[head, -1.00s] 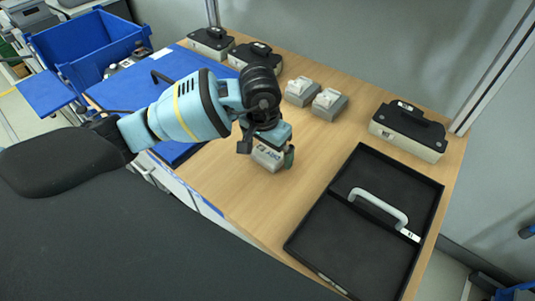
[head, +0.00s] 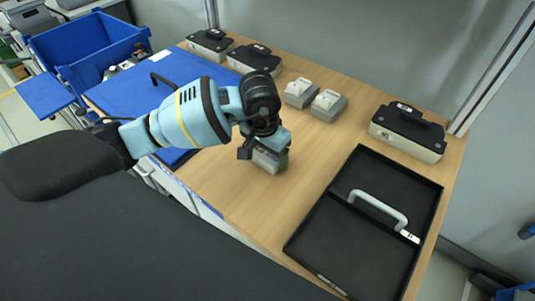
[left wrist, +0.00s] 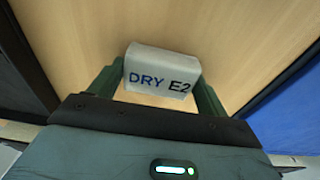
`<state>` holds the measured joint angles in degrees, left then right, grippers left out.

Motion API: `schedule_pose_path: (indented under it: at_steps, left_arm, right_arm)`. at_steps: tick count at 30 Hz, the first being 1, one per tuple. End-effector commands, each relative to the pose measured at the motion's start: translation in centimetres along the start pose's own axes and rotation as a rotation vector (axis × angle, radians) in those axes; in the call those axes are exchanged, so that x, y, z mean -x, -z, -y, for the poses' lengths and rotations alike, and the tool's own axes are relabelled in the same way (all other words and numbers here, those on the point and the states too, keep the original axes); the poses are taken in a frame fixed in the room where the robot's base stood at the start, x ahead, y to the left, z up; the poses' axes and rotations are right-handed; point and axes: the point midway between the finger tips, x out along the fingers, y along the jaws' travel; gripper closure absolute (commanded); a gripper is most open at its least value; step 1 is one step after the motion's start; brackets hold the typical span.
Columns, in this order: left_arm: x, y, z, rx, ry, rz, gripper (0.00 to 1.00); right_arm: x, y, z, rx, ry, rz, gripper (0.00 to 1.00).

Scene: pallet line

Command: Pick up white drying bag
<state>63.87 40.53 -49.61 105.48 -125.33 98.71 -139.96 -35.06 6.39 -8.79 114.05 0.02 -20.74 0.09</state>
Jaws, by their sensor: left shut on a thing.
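The white drying bag (left wrist: 162,70), marked "DRY E2", sits between the two green fingers of my left gripper (left wrist: 158,82) in the left wrist view. My left gripper is shut on it. In the head view the bag (head: 268,160) shows under my left gripper (head: 270,156), above or on the bare wood of the table; I cannot tell if it touches the wood. The gripper hides the bag's upper part. My right gripper is not in view.
A black tray with a grey handle (head: 378,208) lies on the table (head: 245,205) at right. Two small grey-white boxes (head: 328,104) and several black-topped cases (head: 407,130) stand along the back. A blue crate (head: 85,50) and blue mat (head: 185,80) are at left.

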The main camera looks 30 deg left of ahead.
Motion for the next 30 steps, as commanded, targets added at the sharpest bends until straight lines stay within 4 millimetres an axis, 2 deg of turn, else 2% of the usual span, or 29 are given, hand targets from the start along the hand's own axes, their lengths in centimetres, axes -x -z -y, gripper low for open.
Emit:
schedule_pose_path:
  at_steps: [7,12,24,30]
  left_arm:
    - [1.3,0.2,0.1,-0.001,0.002,-0.002,0.46]
    - [3.7,0.5,0.1,-0.001,0.002,-0.003,0.46]
    - [5.0,-6.2,-7.0,-0.008,-0.003,0.001,0.46]
    - [5.8,-8.8,-9.5,-0.005,-0.002,0.000,0.46]
  right_arm:
    - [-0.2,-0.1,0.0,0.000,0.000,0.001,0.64]
    - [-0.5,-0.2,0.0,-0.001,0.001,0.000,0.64]
    - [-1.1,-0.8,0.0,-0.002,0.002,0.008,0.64]
    - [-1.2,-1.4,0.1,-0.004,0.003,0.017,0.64]
